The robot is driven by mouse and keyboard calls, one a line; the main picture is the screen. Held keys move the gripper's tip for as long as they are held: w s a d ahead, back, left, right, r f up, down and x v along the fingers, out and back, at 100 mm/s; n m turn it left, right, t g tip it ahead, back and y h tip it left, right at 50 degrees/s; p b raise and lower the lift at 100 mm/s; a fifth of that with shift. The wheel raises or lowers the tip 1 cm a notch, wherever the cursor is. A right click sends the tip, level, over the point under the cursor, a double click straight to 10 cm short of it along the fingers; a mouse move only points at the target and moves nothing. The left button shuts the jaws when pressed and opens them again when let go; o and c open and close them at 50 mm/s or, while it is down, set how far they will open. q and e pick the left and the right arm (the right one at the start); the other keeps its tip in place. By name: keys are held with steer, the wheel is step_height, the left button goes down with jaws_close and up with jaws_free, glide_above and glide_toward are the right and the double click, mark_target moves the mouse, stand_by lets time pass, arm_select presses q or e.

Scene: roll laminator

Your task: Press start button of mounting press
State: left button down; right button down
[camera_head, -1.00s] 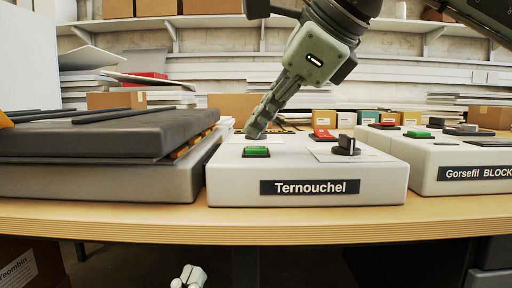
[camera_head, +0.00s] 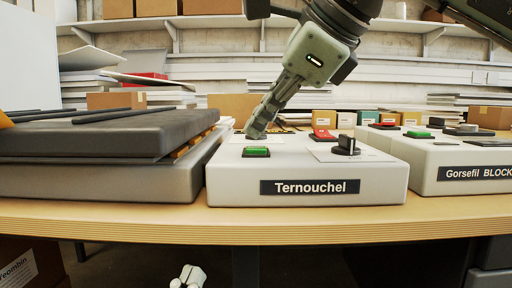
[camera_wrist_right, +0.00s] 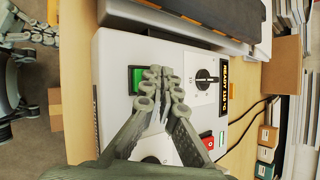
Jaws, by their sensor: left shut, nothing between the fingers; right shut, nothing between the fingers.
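The mounting press has a white control box labelled Ternouchel (camera_head: 380,185) on the table. Its green button (camera_head: 257,151) is at the front left and also shows in the right wrist view (camera_wrist_right: 136,80). A black dial (camera_head: 346,146) is at the front right and a red switch (camera_head: 322,134) behind it. My right gripper (camera_head: 252,132) is shut and empty, pointing down over the panel behind the green button. In the right wrist view its fingertips (camera_wrist_right: 162,76) lie between the green button and a second dial (camera_wrist_right: 206,79). My left gripper (camera_head: 187,276) is shut, below the table edge.
A dark padded press slab (camera_head: 90,140) lies left of the box. A second white control box labelled Gorsefil BLOCK (camera_head: 450,173) stands close on the right. Small cartons (camera_head: 322,118) stand behind. The table's front edge (camera_head: 310,228) is clear.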

mark_target(260, 148)
steer(key=shift+f+b, duration=0.35)
steer(key=shift+f, duration=0.1)
steer(key=shift+f+b, duration=0.45)
steer(key=shift+b, duration=0.05)
stand_by(0.5)
steer(key=shift+r, duration=0.15)
steer(key=shift+r+p, duration=0.55)
steer(key=shift+r, duration=0.15)
steer(key=shift+r, duration=0.1)
step_height(260, 148, up, 5)
steer(key=p, duration=0.3)
steer(key=shift+p, duration=0.35)
stand_by(0.5)
